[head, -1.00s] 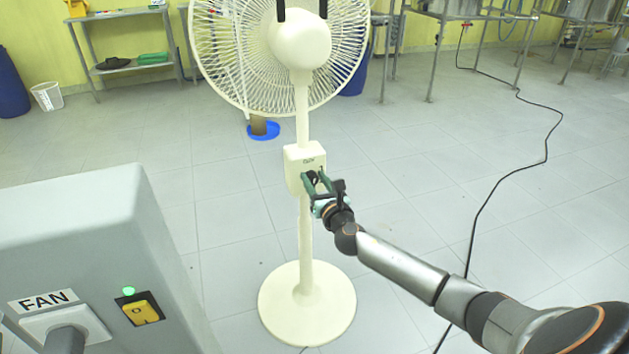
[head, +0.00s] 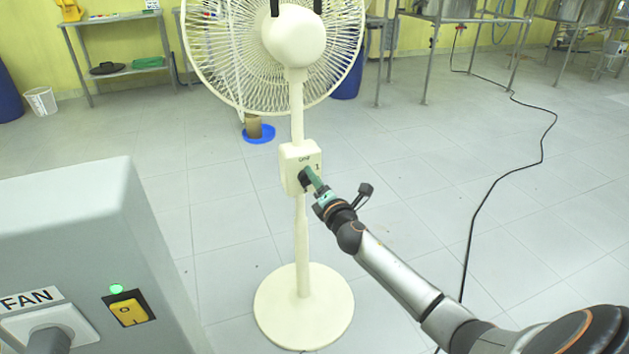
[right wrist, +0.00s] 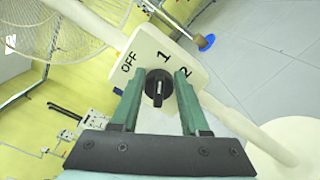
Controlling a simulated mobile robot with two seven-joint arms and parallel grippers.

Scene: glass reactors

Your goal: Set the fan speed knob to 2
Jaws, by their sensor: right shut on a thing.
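The white fan's control box (head: 290,183) sits on its pole; in the right wrist view the box (right wrist: 192,58) carries the labels OFF, 1 and 2. The black fan speed knob (right wrist: 157,82) is on its face, and its pale line runs roughly toward the 1. My right gripper (head: 310,180) is at the box's front. In the right wrist view its green fingers (right wrist: 158,90) stand on both sides of the knob, shut on it. The head view shows the knob only partly, behind the fingers. My left gripper is not in view.
A grey cabinet (head: 65,220) labelled FAN, with a yellow switch (head: 129,310) and a lit green lamp, stands at the left. The fan's round base (head: 302,308) rests on the tiled floor. A black cable (head: 475,220) lies at the right. The floor around the fan is mostly clear.

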